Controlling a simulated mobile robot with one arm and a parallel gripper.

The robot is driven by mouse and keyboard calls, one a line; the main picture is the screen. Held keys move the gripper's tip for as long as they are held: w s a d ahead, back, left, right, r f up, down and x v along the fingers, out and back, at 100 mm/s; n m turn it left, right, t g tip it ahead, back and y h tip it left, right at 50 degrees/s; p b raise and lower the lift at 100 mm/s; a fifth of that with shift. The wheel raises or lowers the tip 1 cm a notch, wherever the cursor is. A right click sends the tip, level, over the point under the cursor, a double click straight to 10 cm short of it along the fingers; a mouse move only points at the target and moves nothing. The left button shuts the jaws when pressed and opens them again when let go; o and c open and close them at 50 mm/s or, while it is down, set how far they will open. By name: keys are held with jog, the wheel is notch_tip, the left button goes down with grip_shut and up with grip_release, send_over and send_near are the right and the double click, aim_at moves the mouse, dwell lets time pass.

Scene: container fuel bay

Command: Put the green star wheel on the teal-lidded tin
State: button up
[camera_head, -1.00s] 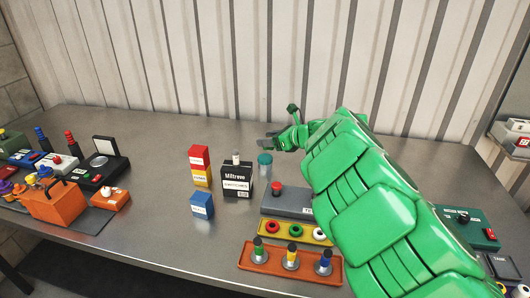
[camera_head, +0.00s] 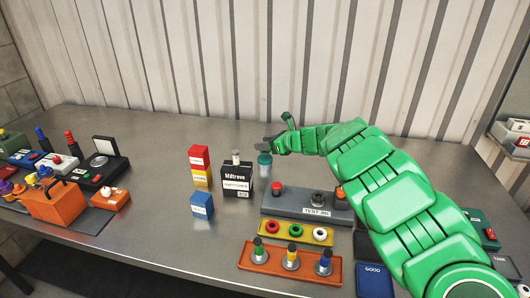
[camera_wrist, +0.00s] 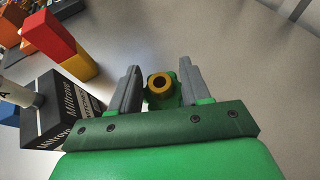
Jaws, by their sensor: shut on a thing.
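The green star wheel (camera_wrist: 158,103) shows in the wrist view as green lobes around a yellow hub with a dark hole. My gripper (camera_wrist: 160,82) is shut on it, one grey finger on each side. In the head view my gripper (camera_head: 266,144) is just above the teal-lidded tin (camera_head: 264,160), a small tin beside the black Miltrovo box. The wheel cannot be made out in the head view. In the wrist view the tin is hidden, so I cannot tell whether wheel and lid touch.
The black box (camera_head: 237,180) stands close left of the tin, with red, yellow and blue boxes (camera_head: 201,178) beyond it. A grey test jig (camera_head: 300,205), a yellow tray (camera_head: 262,236) and an orange tray (camera_head: 290,278) lie in front. Bare table extends behind the boxes.

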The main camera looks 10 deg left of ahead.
aim_at(265, 159)
jog(key=shift+w+a+f, duration=0.15)
jog(key=shift+w+f, duration=0.2)
jog(key=shift+f, duration=0.1)
jog(key=shift+w+a+f, duration=0.1)
jog(key=shift+w+f, duration=0.1)
jog(key=shift+f, duration=0.05)
jog(key=shift+w+f, duration=0.1)
jog(key=shift+f, duration=1.5)
jog(key=shift+f, duration=0.1)
jog(key=o, duration=1)
jog(key=shift+o, duration=0.2)
